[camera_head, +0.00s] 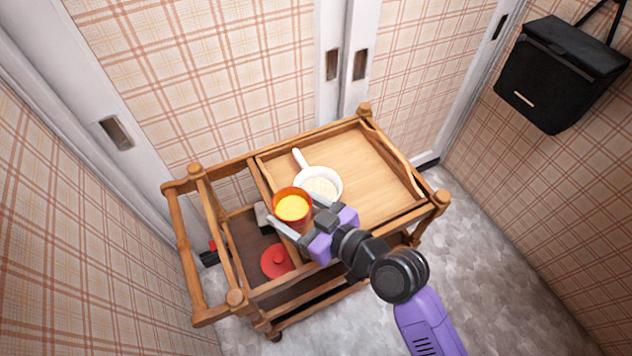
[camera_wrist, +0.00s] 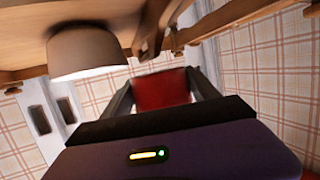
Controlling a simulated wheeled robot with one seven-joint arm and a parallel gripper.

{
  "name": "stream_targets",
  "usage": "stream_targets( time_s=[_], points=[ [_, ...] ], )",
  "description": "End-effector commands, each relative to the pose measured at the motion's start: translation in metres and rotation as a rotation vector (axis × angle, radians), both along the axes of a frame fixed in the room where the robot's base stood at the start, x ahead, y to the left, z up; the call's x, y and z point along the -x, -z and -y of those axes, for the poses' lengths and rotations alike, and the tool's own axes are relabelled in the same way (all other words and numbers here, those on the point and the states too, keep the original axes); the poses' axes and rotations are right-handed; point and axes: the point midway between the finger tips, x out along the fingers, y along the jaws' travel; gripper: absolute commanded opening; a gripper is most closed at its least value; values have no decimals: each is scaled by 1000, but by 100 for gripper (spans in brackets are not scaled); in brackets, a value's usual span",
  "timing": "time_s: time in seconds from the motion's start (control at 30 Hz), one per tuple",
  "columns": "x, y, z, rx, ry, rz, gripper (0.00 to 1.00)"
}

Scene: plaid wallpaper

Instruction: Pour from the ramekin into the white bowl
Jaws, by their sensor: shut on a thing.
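The orange-red ramekin (camera_head: 279,204) holds something yellow and looks roughly upright. My gripper (camera_head: 295,208) is shut on it, with one finger on each side. The wrist view shows the ramekin's red wall (camera_wrist: 162,90) between the fingers of my gripper (camera_wrist: 160,84). The white bowl (camera_head: 336,181), with a handle toward the back left, stands on the wooden cart's top. Pale, grainy contents show inside it. The ramekin is just left of and in front of the bowl in the head view. The bowl's outside shows at upper left in the wrist view (camera_wrist: 88,52).
The cart's wooden top (camera_head: 372,165) is clear right of the bowl and has raised edges. A red lidded object (camera_head: 277,262) sits lower down, in front of the ramekin. Cart posts and rails (camera_head: 182,237) stand at left. A black bag (camera_head: 560,75) hangs on the right wall.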

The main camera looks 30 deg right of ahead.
Motion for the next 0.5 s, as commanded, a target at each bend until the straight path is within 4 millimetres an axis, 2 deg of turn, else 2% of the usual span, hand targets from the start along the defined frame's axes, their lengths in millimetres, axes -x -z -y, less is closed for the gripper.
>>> stream_targets(
  time_s=[0.5],
  points=[
    [-4, -8, 7, -69, 8, -42, 21]
  ],
)
